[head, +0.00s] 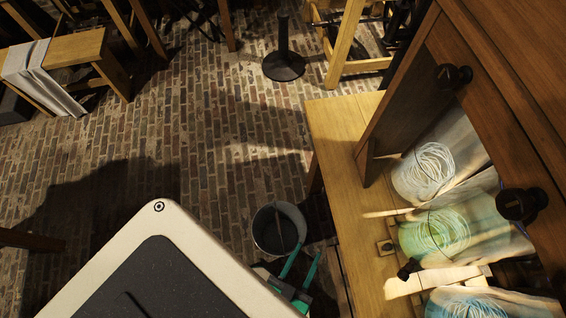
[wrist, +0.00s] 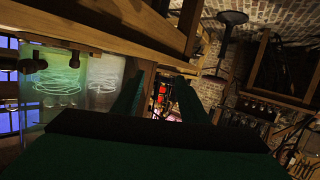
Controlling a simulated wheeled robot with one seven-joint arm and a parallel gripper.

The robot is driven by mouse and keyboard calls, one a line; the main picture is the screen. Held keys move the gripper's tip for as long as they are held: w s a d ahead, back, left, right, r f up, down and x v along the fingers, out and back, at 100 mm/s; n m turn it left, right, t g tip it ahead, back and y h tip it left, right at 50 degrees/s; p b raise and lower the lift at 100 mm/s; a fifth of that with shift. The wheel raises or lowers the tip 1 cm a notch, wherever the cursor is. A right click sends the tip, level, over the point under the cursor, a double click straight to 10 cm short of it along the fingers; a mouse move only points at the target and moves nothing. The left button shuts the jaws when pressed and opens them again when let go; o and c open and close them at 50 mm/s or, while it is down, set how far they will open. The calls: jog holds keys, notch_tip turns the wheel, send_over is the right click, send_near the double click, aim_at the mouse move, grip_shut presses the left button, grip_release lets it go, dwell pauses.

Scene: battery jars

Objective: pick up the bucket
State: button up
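The bucket (head: 279,228) is a grey, round, open-topped pail standing on the brick floor in the head view, between my body and the wooden bench. A thin handle lies across its opening. My gripper (head: 307,253) has green fingers and is just below and right of the bucket in the head view, apart from it as far as I can tell. In the wrist view my gripper (wrist: 161,78) shows its two fingers spread with nothing held between them. The bucket does not show in the wrist view.
A wooden bench (head: 340,130) with glass jars, one green (head: 435,232), stands close on the right. A dark wooden frame with black knobs overhangs it. A black round-based stand (head: 284,66) is farther back. The brick floor left of the bucket is open.

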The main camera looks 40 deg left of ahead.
jog(key=a+f+n+g+y, duration=0.1)
jog(key=a+f+n+y, duration=0.1)
jog(key=f, duration=0.8)
jog(key=a+f+n+g+y, duration=0.1)
jog(key=a+f+n+y, duration=0.15)
jog(key=f, duration=0.65)
jog(key=n+g+y, duration=0.3)
jog(key=n, duration=0.1)
send_near(279, 228)
jog(key=w, duration=0.1)
jog(key=shift+h, duration=0.25)
jog(key=x, duration=0.6)
jog(key=shift+a+f, duration=0.3)
jog(key=shift+x, duration=2.55)
jog(key=shift+s+a+r, duration=0.1)
jog(key=shift+a+r, duration=0.05)
grip_shut()
jog(key=shift+a, duration=0.1)
